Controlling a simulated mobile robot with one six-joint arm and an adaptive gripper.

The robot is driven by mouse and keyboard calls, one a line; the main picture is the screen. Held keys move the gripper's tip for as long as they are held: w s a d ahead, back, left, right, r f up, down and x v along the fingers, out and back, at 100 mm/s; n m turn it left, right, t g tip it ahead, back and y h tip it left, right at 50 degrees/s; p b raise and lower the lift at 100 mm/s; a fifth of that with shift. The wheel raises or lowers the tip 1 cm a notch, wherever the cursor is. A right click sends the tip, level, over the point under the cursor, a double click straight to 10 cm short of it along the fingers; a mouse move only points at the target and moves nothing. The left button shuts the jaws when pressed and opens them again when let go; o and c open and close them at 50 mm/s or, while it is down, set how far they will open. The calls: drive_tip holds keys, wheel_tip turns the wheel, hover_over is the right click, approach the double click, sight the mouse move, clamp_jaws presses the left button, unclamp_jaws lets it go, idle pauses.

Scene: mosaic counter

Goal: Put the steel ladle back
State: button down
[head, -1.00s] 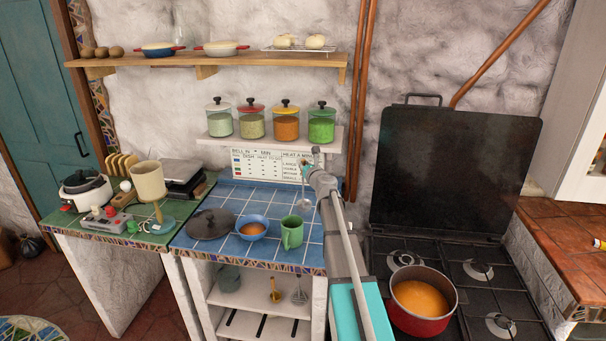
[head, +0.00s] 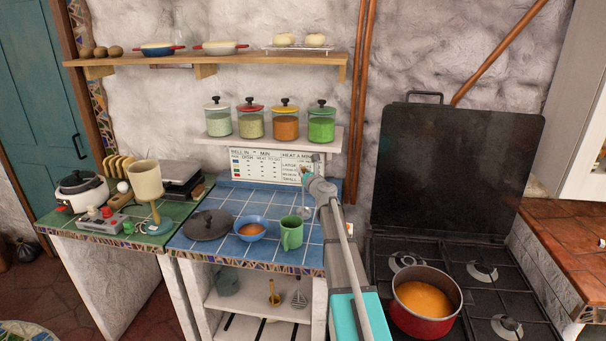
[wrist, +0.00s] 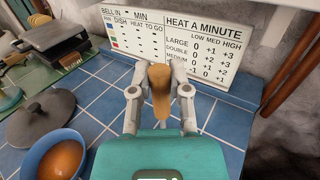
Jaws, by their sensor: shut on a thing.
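My gripper (head: 305,173) is shut on the steel ladle (head: 304,211), which hangs below it with its bowl down, above the right part of the blue tiled counter (head: 228,200). In the wrist view, my gripper (wrist: 160,92) has its two fingers on either side of a brown, wooden-looking handle (wrist: 160,88). The ladle's bowl is hidden in that view. The gripper is in front of the white chart board (head: 262,165) on the wall. I cannot tell whether the ladle touches the counter.
A green mug (head: 291,234), a blue bowl (head: 251,229) of orange soup and a dark lid (head: 208,225) stand on the counter. A jar shelf (head: 270,141) is above. A red pot (head: 425,322) of soup sits on the stove at right. Bare tiles lie behind the bowl.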

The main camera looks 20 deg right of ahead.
drive_tip(key=shift+f, duration=0.1)
drive_tip(key=c, duration=0.6)
unclamp_jaws()
drive_tip(key=shift+r, duration=0.2)
drive_tip(key=s, duration=1.2)
drive_tip(key=shift+a+f, duration=0.15)
